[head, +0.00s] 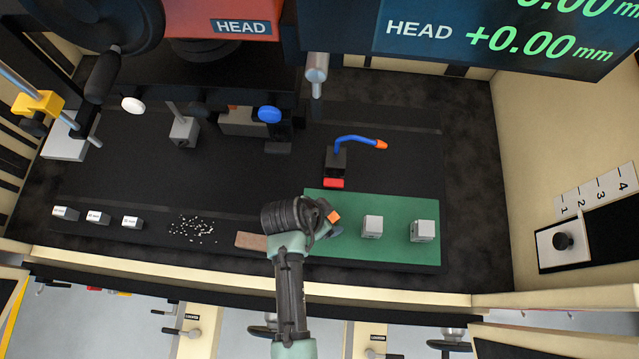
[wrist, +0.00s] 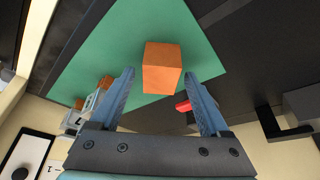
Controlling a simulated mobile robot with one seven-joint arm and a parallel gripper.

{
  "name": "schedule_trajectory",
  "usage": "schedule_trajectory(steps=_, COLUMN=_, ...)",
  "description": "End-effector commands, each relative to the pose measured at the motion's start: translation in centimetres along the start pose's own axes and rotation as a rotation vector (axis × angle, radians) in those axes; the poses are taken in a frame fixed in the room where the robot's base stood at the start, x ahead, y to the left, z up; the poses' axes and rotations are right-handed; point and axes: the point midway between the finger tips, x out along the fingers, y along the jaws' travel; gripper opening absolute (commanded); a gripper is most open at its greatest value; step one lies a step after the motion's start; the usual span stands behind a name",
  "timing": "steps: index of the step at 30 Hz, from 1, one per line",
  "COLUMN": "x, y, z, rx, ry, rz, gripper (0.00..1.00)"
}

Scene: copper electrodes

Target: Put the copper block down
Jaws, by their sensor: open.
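The copper block (wrist: 162,68) is an orange cube on the green mat (wrist: 130,28). In the wrist view it lies ahead of and between the fingertips of my gripper (wrist: 160,82), with visible gaps to both fingers. My gripper is open. In the head view the block (head: 334,217) shows just right of my gripper (head: 328,230), near the left part of the mat (head: 390,208). My wrist hides part of the block and mat there. I cannot tell the exact height of the fingers above the mat.
Two grey-white blocks stand on the mat, one in the middle (head: 372,227) and one at the right (head: 422,231). A blue hose with an orange nozzle (head: 360,142) stands behind the mat. A brown strip (head: 252,241) and white chips (head: 192,229) lie to the left.

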Motion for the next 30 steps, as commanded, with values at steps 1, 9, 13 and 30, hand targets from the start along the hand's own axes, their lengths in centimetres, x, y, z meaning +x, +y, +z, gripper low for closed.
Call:
schedule_trajectory(steps=1, x=-0.5, y=0.0, z=0.1, rx=-0.001, ry=0.0, rz=-0.001, gripper=0.8)
schedule_trajectory(steps=9, x=-5.1, y=-0.1, z=0.0, rx=-0.001, ry=0.001, rz=-0.005, gripper=0.8)
schedule_trajectory(steps=13, x=-7.7, y=-0.1, z=0.1, rx=-0.001, ry=0.002, rz=-0.004, gripper=0.8)
schedule_trajectory(steps=30, x=-11.8, y=0.0, z=0.1, rx=-0.001, ry=0.0, rz=0.0, gripper=0.8)
